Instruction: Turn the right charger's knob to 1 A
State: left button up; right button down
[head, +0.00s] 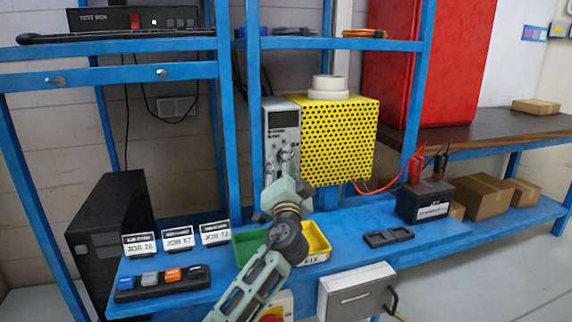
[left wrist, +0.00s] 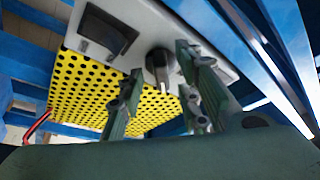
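The charger is a yellow perforated box (head: 345,135) with a grey front panel (head: 284,118) on the blue bench; only one such charger shows. In the left wrist view its panel (left wrist: 150,22) carries a dark display window (left wrist: 107,30) and a dark knob with a pale pointer (left wrist: 158,66). My left gripper (head: 286,160) is open in front of the lower panel and hides part of it. In the left wrist view its fingers stand apart on either side of the knob; I cannot tell whether they touch it. The scale marks are unreadable. My right gripper is out of view.
A white roll (head: 328,88) sits on the charger. A black battery (head: 425,202) with red and black clamps is to the right. Blue shelf posts (head: 256,110) flank the charger closely.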

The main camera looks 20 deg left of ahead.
pick_arm(q)
jog(key=shift+w+a+r, duration=0.1)
jog(key=shift+w+r, duration=0.1)
jog(key=shift+w, duration=0.05)
jog(key=shift+c, duration=0.4)
grip_shut()
jog(key=shift+f, duration=0.1)
